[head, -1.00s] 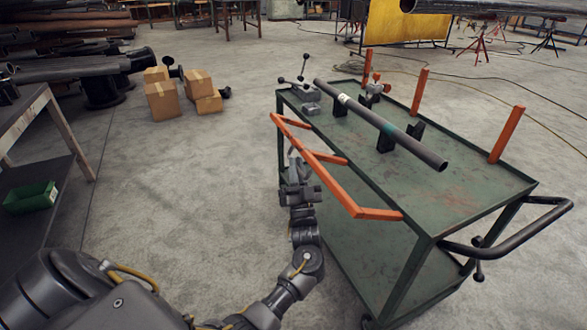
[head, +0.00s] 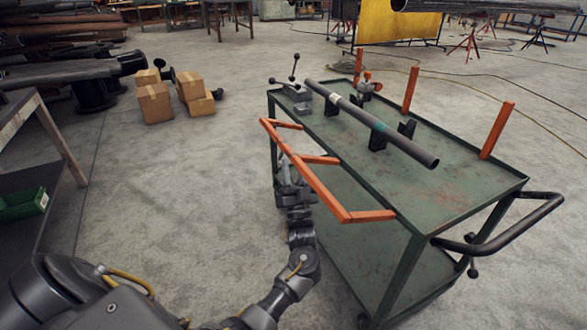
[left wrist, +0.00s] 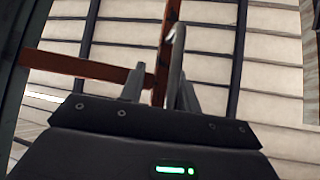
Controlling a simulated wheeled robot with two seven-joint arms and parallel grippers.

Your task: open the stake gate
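The stake gate (head: 318,184) is an orange frame hinged along the near long side of the green cart (head: 455,190). It leans outward, its rail out beyond the cart's edge and its short posts sloping slightly down. My left gripper (head: 286,160) is at the rail, toward its far half. In the left wrist view the two fingers (left wrist: 158,85) stand on either side of an orange bar of the gate (left wrist: 170,18) and appear shut on it. The exact contact is partly hidden. My right gripper is in neither view.
A grey pipe (head: 400,143) rests on black supports on the cart top. Upright orange stakes (head: 497,130) line its far side, and a clamp (head: 297,92) sits at the far left corner. Cardboard boxes (head: 155,103) stand on the floor.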

